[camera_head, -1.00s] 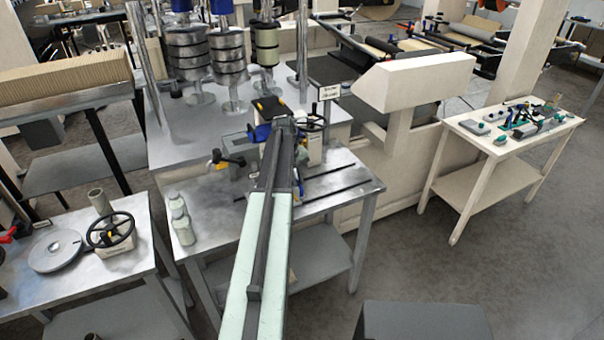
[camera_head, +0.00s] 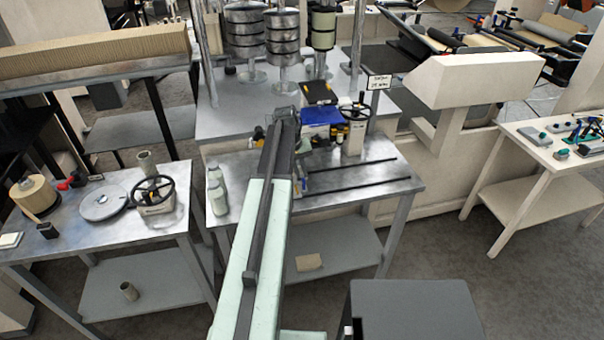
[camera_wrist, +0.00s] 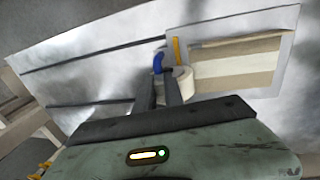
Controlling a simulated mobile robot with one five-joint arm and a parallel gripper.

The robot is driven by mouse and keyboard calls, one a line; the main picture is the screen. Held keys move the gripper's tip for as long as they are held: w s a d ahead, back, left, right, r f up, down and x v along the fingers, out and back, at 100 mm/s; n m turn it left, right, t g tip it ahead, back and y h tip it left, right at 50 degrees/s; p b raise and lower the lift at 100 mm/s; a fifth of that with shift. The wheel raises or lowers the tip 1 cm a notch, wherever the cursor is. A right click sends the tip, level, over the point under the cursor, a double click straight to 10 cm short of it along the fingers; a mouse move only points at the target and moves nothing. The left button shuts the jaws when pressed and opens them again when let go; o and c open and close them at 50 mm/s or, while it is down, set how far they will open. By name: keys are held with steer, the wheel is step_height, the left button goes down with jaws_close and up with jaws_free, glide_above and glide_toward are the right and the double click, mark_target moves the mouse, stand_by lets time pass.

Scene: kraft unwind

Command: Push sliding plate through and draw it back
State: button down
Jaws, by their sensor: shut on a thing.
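The sliding plate (camera_wrist: 287,42) appears in the wrist view as a pale flat plate at the upper right, with cream and tan strips on it. Next to its left edge are a small blue piece (camera_wrist: 158,63), which looks like a grip, and a cream ring (camera_wrist: 185,82). My gripper (camera_wrist: 160,88) has its two dark fingers close together at these pieces and is shut on what appears to be the blue piece. The exact contact is hard to see.
The steel table (camera_head: 375,172) has two dark slots. A handwheel unit (camera_head: 355,125) and a blue bin (camera_head: 320,115) stand behind. The left table (camera_head: 70,245) carries another handwheel (camera_head: 153,195). The slotted right side is clear.

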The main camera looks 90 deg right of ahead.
steer(key=shift+w, duration=0.3)
steer(key=c, duration=1.5)
jaws_free()
steer(key=shift+o, duration=0.2)
steer(key=shift+s, duration=0.15)
step_height(320, 180, up, 8)
steer(key=w+p, duration=0.1)
steer(key=p, duration=0.6)
steer(key=shift+w+a+f+p, duration=0.15)
steer(key=shift+w+a+p, duration=0.05)
steer(key=shift+p, duration=0.15)
